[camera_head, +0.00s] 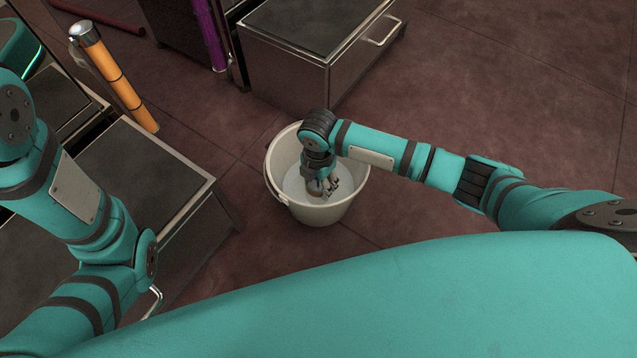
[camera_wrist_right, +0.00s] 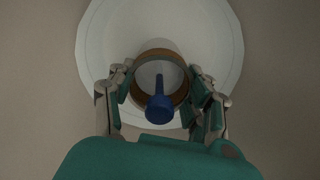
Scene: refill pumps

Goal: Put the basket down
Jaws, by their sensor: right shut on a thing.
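My right gripper (camera_head: 328,188) reaches down inside a cream bucket (camera_head: 346,205) on the floor. In the right wrist view its fingers (camera_wrist_right: 162,88) are shut on the sides of a small round thing with a brown rim (camera_wrist_right: 157,53), which I take for the basket. A blue peg with a wide end (camera_wrist_right: 159,107) shows in its middle. A pale round surface (camera_wrist_right: 220,50) lies beyond it. I cannot tell whether the basket touches that surface. In the head view the gripper and wrist partly hide the basket. My left arm shows, but its gripper is out of view.
A dark-topped metal cabinet (camera_head: 300,35) stands behind the bucket. Another dark-topped unit (camera_head: 150,180) stands to the left. An orange cylinder (camera_head: 115,80) and a purple pipe (camera_head: 209,35) stand upright at the back left. Floor is clear to the right.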

